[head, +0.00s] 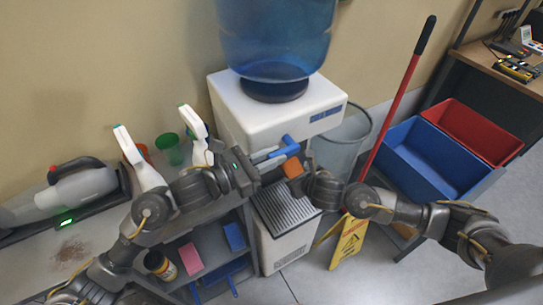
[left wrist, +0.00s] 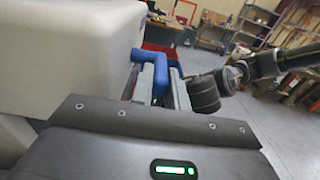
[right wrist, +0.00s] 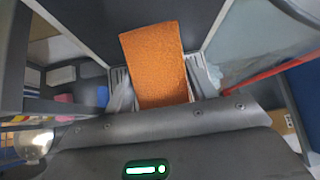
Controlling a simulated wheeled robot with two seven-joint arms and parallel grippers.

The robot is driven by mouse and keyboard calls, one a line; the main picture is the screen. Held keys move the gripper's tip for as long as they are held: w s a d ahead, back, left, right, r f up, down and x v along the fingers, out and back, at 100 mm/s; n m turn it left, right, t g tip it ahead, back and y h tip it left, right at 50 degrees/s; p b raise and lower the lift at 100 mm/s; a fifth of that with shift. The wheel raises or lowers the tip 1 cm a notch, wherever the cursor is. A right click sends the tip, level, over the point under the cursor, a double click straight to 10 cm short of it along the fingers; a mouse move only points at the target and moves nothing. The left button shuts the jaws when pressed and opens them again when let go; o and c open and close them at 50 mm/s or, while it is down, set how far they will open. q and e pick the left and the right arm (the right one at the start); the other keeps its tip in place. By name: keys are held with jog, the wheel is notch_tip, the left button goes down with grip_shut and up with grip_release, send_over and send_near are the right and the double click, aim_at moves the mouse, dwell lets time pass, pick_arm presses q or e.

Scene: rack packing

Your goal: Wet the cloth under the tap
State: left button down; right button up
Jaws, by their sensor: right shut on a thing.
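The water dispenser (head: 240,110) carries a large blue bottle (head: 275,40). Its blue tap (head: 290,141) sticks out at the front and also shows in the left wrist view (left wrist: 155,65). My left gripper (head: 270,155) is at the tap; its fingers stand apart, with the blue lever showing between them in the left wrist view. I cannot tell whether they touch it. My right gripper (head: 302,172) is shut on the orange cloth (right wrist: 155,65), which it holds up near the tap, above the drip tray (head: 283,205). The cloth's end (head: 292,167) shows in the head view. No water stream is visible.
A shelf cart at left carries spray bottles (head: 140,158) and a green cup (head: 170,148). A grey bin (head: 340,145), a red-handled pole (head: 395,105), a yellow floor sign (head: 348,241) and blue and red crates (head: 425,150) (head: 470,130) stand at right.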

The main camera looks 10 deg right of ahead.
pick_arm(q)
jog(key=shift+f+h, duration=0.4)
jog(key=shift+h, duration=0.1)
jog(key=shift+f+t+h, duration=0.35)
jog(key=shift+t+h, duration=0.15)
jog(key=shift+h, duration=0.2)
jog(key=c, duration=1.4)
grip_release()
jog(key=shift+o, duration=0.2)
jog(key=v, duration=1.2)
